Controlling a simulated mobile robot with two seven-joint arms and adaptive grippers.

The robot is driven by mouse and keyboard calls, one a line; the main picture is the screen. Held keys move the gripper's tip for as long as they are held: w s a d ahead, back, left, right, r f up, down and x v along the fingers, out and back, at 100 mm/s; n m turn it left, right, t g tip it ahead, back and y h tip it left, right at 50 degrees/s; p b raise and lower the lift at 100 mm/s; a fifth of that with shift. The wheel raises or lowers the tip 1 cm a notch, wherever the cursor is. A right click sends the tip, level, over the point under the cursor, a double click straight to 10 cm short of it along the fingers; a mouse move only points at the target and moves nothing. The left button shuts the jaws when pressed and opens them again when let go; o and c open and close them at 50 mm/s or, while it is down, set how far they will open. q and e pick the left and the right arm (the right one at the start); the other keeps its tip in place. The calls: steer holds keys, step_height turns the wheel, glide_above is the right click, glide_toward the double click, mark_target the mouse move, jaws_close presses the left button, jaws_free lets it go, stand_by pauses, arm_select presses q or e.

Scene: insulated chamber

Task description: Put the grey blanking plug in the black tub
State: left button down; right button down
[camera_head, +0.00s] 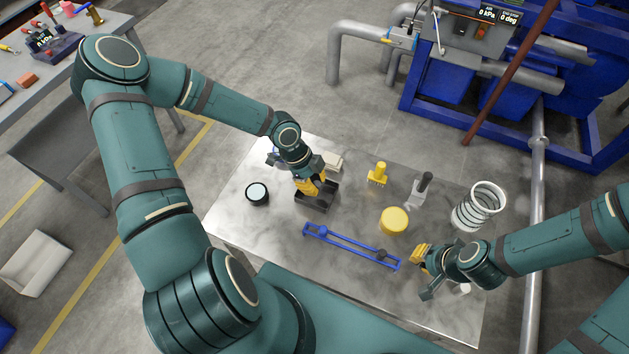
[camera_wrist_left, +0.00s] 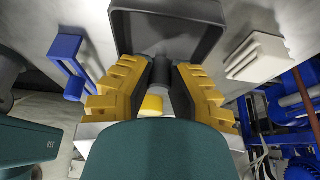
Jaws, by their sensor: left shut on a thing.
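The black tub (camera_head: 328,205) stands on the metal table, under my left gripper (camera_head: 311,188). In the left wrist view the tub (camera_wrist_left: 205,42) lies just beyond the fingertips, its inside facing the camera. My left gripper (camera_wrist_left: 166,78) is shut on a dark grey cylindrical piece (camera_wrist_left: 162,72), which looks like the grey blanking plug. The piece points toward the tub's interior; whether it touches the floor I cannot tell. In the head view the gripper hides it. My right gripper (camera_head: 423,266) hangs over the table's right front part, its finger gap unclear.
A black round pot with a pale top (camera_head: 257,194) is left of the tub, a cream block (camera_head: 333,162) behind it. A blue frame (camera_head: 350,247) lies in front. A yellow disc (camera_head: 394,221), yellow brush (camera_head: 378,174), dark-handled tool (camera_head: 420,190) and white coil (camera_head: 480,205) stand rightward.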

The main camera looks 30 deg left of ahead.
arm_select(q)
steer(key=shift+f+b, duration=0.45)
steer(key=shift+f, duration=0.2)
stand_by(0.4)
steer(key=c, duration=0.9)
jaws_free()
steer(key=shift+c, duration=0.2)
steer(key=shift+r, duration=0.1)
steer(key=v, duration=1.2)
